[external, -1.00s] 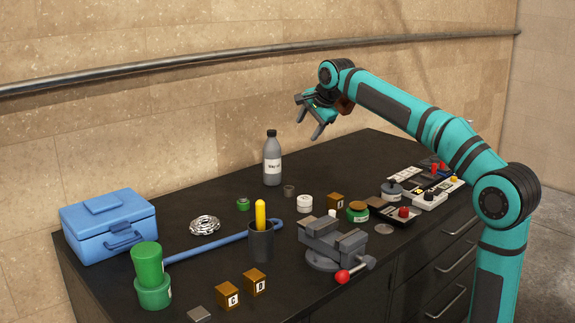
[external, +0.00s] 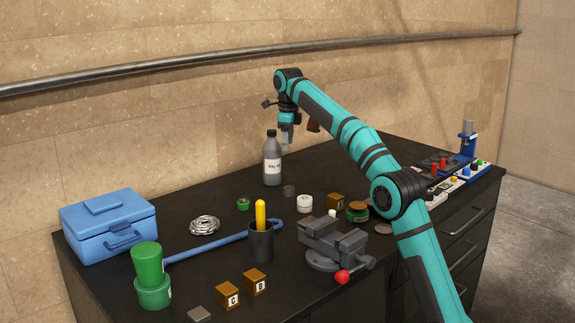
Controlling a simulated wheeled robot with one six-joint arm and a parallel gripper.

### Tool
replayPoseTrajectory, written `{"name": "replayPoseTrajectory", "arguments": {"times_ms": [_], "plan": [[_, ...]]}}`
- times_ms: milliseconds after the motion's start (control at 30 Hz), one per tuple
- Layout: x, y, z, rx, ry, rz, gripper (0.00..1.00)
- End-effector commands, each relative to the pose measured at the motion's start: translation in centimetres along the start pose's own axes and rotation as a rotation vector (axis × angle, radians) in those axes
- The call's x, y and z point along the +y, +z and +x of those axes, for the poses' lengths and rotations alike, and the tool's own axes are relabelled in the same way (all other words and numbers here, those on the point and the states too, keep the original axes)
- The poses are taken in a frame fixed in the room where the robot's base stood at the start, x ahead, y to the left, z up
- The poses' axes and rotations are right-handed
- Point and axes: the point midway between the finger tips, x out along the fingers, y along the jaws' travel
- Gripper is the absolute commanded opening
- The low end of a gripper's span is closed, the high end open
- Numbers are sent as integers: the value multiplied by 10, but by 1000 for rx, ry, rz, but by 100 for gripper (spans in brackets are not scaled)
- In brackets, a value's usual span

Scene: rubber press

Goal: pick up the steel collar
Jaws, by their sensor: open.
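The steel collar appears to be the small dark grey cylinder (external: 289,190) standing on the black bench top, just right of the grey bottle's foot. Its bore cannot be made out at this size. My gripper (external: 286,149) points down and is open and empty. It is above the collar in the picture, high over the bench, and overlaps the upper right of the bottle. The fingers are seen nearly edge-on, so the gap between them is hard to see.
The grey bottle (external: 272,165) stands close to the collar. A white round container (external: 304,203), a small green-sided ring (external: 243,204) and an amber box (external: 335,202) are nearby. A vise (external: 325,243) and a dark cup (external: 261,246) stand nearer the front.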

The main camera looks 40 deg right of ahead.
Motion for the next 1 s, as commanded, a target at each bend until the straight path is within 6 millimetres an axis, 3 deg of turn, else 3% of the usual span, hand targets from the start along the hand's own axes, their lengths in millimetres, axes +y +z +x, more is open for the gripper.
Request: {"name": "replayPoseTrajectory", "arguments": {"times_ms": [267,800,1000], "plan": [[-6,2,17,21,20,48,58],[-3,0,106,21,19,45,58],[-4,0,126,19,18,45,58]]}}
